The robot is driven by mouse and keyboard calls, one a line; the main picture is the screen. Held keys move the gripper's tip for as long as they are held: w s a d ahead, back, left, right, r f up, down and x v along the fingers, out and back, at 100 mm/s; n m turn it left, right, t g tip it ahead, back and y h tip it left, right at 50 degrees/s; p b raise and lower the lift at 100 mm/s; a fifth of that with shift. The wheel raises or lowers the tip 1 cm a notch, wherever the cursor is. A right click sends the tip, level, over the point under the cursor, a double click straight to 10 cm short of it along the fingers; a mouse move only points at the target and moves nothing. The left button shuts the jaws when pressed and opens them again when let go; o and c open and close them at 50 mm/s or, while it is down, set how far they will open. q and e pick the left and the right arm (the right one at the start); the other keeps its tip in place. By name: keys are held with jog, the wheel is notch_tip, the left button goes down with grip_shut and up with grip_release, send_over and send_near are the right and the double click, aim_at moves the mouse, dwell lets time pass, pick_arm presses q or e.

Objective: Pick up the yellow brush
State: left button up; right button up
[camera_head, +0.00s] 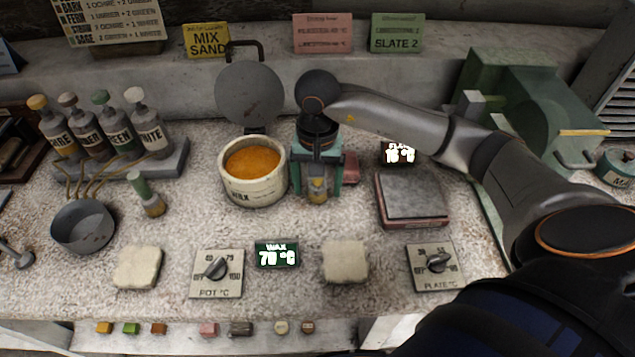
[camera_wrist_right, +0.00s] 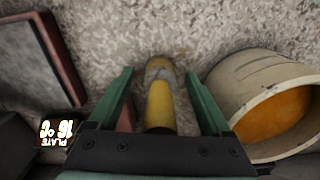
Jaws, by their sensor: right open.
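The yellow brush (camera_head: 318,188) is on the speckled counter, just right of the wax pot. Its yellow handle shows in the right wrist view (camera_wrist_right: 159,108), with a greyish band towards its far end. My right gripper (camera_head: 316,184) is open around it, one green finger on each side. In the wrist view a gap shows between the handle and each finger. The gripper and wrist hide part of the brush in the head view. My left gripper is not in view.
The wax pot (camera_head: 254,190) with orange contents is close left of the gripper. The plate (camera_head: 411,196) is to the right. A small reddish object (camera_head: 351,168) sits behind the gripper. A green-handled brush (camera_head: 146,195) stands farther left.

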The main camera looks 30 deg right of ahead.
jog(key=shift+c, duration=0.2)
grip_shut()
dwell(0.5)
